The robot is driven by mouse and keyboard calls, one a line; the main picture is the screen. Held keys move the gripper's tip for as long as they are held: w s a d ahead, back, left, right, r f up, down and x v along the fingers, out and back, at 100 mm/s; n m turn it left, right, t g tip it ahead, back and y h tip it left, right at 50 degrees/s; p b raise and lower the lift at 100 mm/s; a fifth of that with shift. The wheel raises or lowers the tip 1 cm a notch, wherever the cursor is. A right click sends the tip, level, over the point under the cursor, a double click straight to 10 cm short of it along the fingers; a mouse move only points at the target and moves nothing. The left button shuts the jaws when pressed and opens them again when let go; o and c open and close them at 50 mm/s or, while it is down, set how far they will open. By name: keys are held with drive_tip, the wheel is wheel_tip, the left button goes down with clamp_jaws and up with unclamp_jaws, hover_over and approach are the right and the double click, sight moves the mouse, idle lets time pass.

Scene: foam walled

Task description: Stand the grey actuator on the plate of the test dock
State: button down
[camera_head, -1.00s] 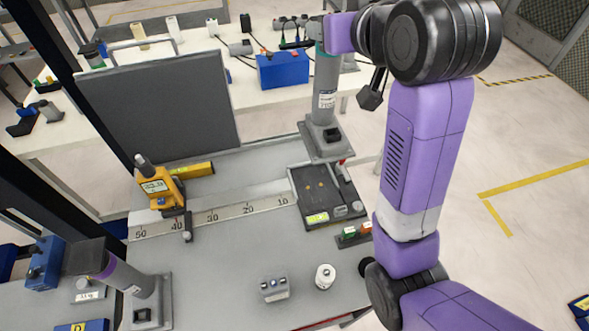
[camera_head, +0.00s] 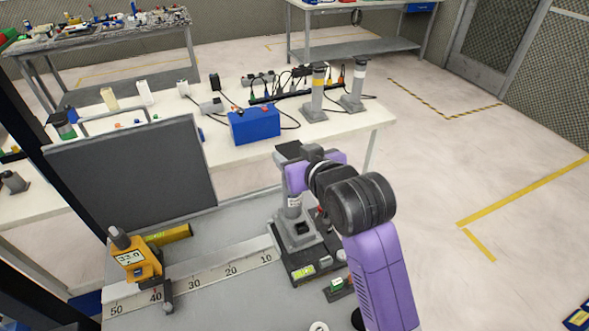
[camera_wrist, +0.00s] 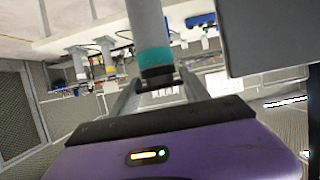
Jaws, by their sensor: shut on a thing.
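The grey actuator (camera_head: 293,208) is a grey column on a wide square foot. It stands upright at the test dock (camera_head: 302,272), a dark flat box with a yellow-green display. Its foot covers much of the dock's plate; I cannot tell whether it touches the plate or hovers just above. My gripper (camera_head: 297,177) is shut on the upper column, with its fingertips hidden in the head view. In the wrist view, the fingers (camera_wrist: 158,90) close around the actuator (camera_wrist: 147,22) near its teal band and black end.
A yellow gauge (camera_head: 136,258) and a ruler strip (camera_head: 205,275) lie left of the dock. A dark upright panel (camera_head: 135,180) stands behind them. The white bench behind holds a blue box (camera_head: 254,124) and two other actuators, one yellow-banded (camera_head: 317,92), one white-banded (camera_head: 355,88).

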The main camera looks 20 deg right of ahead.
drive_tip(key=shift+f, duration=2.35)
drive_tip(key=c, duration=0.5)
unclamp_jaws()
drive_tip(key=shift+f, duration=0.1)
drive_tip(key=b+v, duration=0.1)
drive_tip(key=v, duration=1.1)
drive_tip(key=shift+r, duration=0.2)
